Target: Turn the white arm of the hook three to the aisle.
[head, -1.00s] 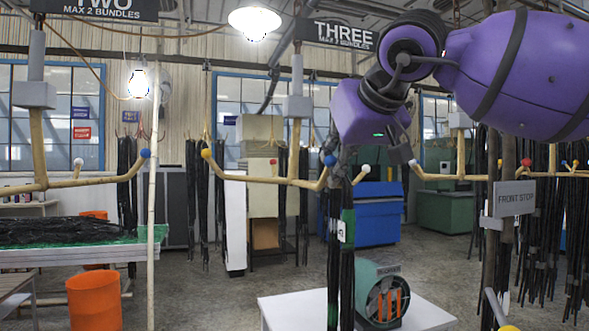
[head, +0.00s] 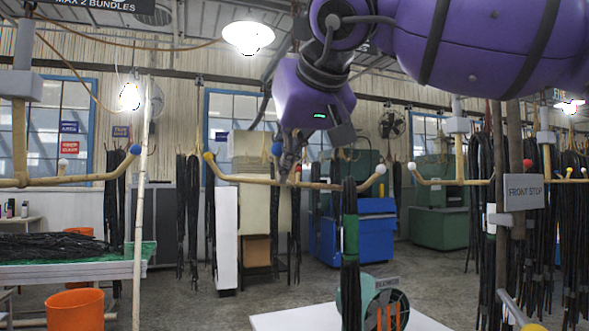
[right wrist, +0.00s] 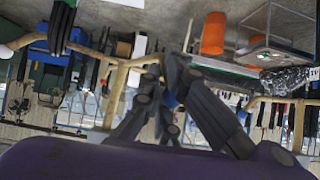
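The beige hook three (head: 250,181) hangs in the middle of the head view; my right arm covers its sign. Its yellow ball (head: 208,156) is at the left, its blue ball (head: 277,149) near the centre and its white ball (head: 380,169) at the right. A black hose bundle (head: 350,285) with a green band hangs from the white arm. My right gripper (head: 288,170) is at the hook's centre, beside the blue ball. In the right wrist view the blue ball (right wrist: 169,100) shows between the dark fingers; their closure is unclear. My left gripper is not in view.
A neighbouring hook (head: 450,182) is at the right, near a post with a grey sign (head: 523,192). Hook two (head: 95,178) is at the left, beside a pale upright pole (head: 142,210). A white table (head: 310,318) stands below.

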